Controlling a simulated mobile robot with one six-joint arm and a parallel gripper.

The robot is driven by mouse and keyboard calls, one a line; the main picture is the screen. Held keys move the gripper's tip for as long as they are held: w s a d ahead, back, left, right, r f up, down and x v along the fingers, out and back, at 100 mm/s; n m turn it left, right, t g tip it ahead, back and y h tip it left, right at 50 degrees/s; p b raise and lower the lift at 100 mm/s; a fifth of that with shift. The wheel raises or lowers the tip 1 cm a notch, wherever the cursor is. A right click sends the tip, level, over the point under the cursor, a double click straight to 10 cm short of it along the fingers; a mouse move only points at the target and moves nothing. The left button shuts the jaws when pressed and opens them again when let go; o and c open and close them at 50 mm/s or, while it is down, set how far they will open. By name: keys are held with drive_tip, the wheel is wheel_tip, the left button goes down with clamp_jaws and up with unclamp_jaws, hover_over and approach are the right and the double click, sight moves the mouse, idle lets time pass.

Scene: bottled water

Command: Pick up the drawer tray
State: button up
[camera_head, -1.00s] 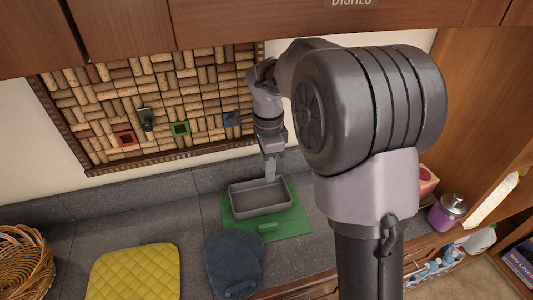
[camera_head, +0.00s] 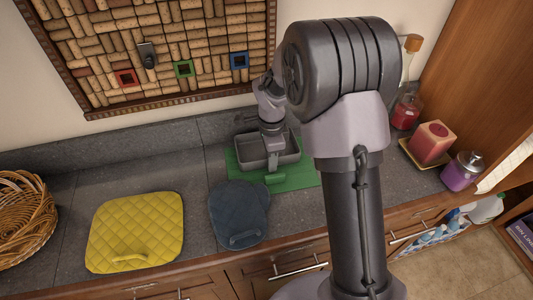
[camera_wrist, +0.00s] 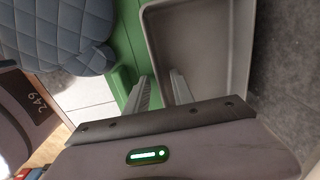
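The grey rectangular drawer tray (camera_head: 247,150) sits on a green mat (camera_head: 300,178) on the counter. In the wrist view the tray (camera_wrist: 205,45) fills the upper middle and right. My gripper (camera_head: 273,165) points down at the tray's front side, partly covering it. In the wrist view my gripper (camera_wrist: 160,80) is open, its two fingers apart. One finger is over the inside of the tray and the other is outside over the green mat (camera_wrist: 122,60), with the tray's wall between them. I cannot tell whether either finger touches the wall.
A blue quilted mitt (camera_head: 240,212) lies just left of the green mat, and a yellow quilted pad (camera_head: 135,230) is further left. A wicker basket (camera_head: 25,220) is at the far left. A red candle (camera_head: 430,143) and a purple jar (camera_head: 462,172) stand at the right.

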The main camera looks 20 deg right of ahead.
drive_tip(key=shift+r, duration=0.15)
drive_tip(key=shift+c, duration=0.9)
clamp_jaws()
